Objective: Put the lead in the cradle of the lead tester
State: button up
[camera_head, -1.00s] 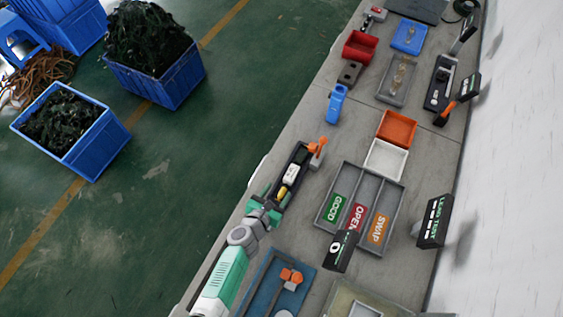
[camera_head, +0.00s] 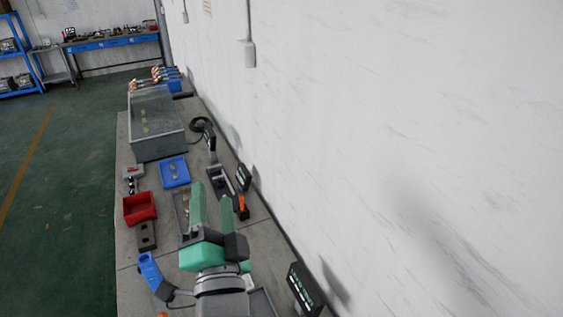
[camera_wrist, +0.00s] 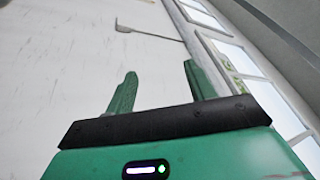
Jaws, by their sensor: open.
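My gripper (camera_head: 215,225) is raised over the bench in the head view, its green fingers pointing away from the camera. In the wrist view my gripper (camera_wrist: 157,75) is open, with nothing between its two green fingers; only a pale wall and windows lie beyond. A black sign with green writing (camera_head: 304,289), which looks like the lead test sign, stands by the wall at lower right. The tester's cradle is not in view. I cannot make out the lead with certainty; a thin dark cord (camera_head: 181,294) shows beside my arm.
A blue stand (camera_head: 150,271), brown block (camera_head: 146,236), red bin (camera_head: 139,207) and blue tray (camera_head: 174,171) line the bench's left side. A grey tank (camera_head: 157,140) stands farther back. A black fixture (camera_head: 221,182) and orange-handled device (camera_head: 242,205) are near the wall (camera_head: 400,130).

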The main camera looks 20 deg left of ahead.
jog(key=s+d+r+n+t+h, duration=0.3)
jog(key=s+d+r+h, duration=0.2)
jog(key=d+r, duration=0.5)
jog(key=s+d+r+n+t+h, duration=0.3)
jog(key=s+d+r+h, duration=0.2)
jog(key=d+r, duration=0.6)
jog(key=shift+s+d+h, duration=0.25)
jog(key=shift+d+h, duration=0.15)
jog(key=shift+d, duration=0.45)
